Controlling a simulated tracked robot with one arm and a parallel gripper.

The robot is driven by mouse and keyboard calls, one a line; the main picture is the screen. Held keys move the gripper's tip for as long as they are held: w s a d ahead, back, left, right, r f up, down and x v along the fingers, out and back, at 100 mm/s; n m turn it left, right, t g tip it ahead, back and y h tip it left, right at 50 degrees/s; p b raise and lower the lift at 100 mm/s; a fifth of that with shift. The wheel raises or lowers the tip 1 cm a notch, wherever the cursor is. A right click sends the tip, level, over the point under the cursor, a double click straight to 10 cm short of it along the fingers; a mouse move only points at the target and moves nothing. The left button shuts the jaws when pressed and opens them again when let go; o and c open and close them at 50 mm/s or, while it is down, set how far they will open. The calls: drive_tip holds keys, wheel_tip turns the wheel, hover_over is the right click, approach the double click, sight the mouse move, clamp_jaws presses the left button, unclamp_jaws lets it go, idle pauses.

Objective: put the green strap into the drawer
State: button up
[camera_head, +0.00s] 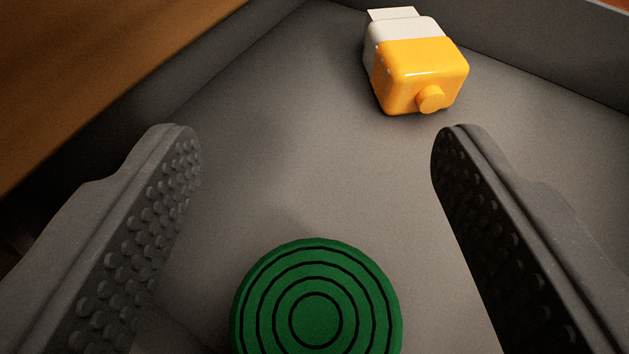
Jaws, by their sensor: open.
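The green strap (316,300) is a rolled coil with dark rings on its top. It lies on the grey floor of the drawer (300,170), at the bottom centre of the view, and its near edge is cut off by the frame. My gripper (316,150) is open, with one studded finger on each side of the view. The strap shows between the two fingers, with a gap to each, and neither finger appears to touch it.
A yellow and white box-like object (422,70) with a round knob stands on the grey floor at the upper right. Grey walls (570,45) bound the floor at the back. An orange-brown wooden surface (90,70) is at the upper left. The middle floor is clear.

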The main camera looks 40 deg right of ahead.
drive_tip(key=shift+r, duration=0.35)
drive_tip(key=p+v, duration=0.3)
drive_tip(key=v, duration=0.9)
drive_tip(key=shift+r, duration=0.15)
